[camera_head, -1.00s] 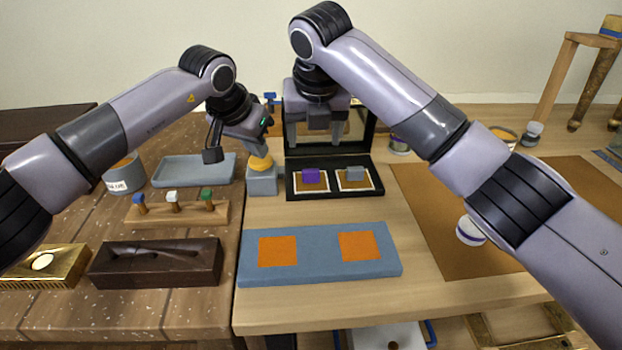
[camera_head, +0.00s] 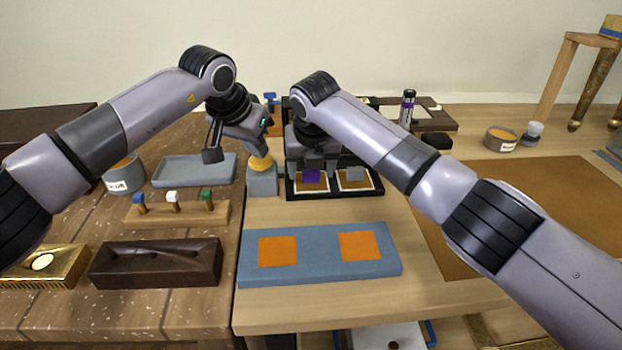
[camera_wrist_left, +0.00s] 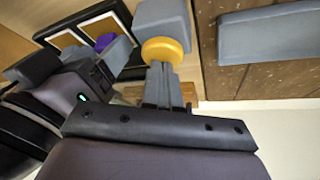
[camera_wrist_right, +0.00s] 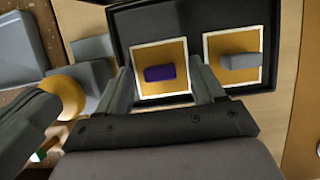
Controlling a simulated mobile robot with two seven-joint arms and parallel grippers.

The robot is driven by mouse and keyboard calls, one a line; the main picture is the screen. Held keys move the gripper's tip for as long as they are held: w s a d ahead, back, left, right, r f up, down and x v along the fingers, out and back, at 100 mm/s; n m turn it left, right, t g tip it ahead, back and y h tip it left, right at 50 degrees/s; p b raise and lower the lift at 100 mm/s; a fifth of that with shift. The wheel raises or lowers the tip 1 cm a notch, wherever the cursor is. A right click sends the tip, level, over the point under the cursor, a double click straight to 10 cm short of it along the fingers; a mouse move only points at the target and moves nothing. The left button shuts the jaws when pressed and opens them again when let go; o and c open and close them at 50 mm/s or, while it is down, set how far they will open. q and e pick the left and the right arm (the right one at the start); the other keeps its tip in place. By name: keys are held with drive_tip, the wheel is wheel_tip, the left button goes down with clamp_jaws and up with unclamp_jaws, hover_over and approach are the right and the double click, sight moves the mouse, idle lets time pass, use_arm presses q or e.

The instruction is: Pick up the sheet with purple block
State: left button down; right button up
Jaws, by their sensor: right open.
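The purple block (camera_head: 311,177) sits on a gold sheet with a white border (camera_wrist_right: 164,53), in the left half of a black open case (camera_head: 343,192). A second white-bordered gold sheet (camera_wrist_right: 232,46) bears a grey block (camera_head: 354,174) in the right half. My right gripper (camera_wrist_right: 163,71) is open above the case. Its fingers lie on either side of the purple block in the right wrist view; I cannot tell whether they touch the sheet. My left gripper (camera_wrist_left: 158,72) has its fingers together at the round yellow pad (camera_head: 260,163) on a grey block (camera_head: 262,181).
A blue slab with two orange squares (camera_head: 320,267) lies in front of the case. A peg rack (camera_head: 178,213), a grey-blue tray (camera_head: 194,170) and a dark box (camera_head: 157,263) stand left. A brown mat (camera_head: 545,205) lies right. Bare wood lies between the case and slab.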

sight(311, 172)
use_arm(q)
drive_tip(key=shift+f, duration=0.1)
use_arm(e)
drive_tip(key=c, duration=1.1)
drive_tip(key=shift+r, duration=0.1)
wheel_tip(311, 172, up, 10)
drive_tip(key=shift+s+a, duration=0.15)
drive_tip(key=shift+s, duration=2)
drive_tip(key=shift+s+a, duration=0.2)
drive_tip(key=shift+s, duration=2)
drive_tip(key=shift+s+a, duration=0.15)
drive_tip(key=shift+s, duration=2)
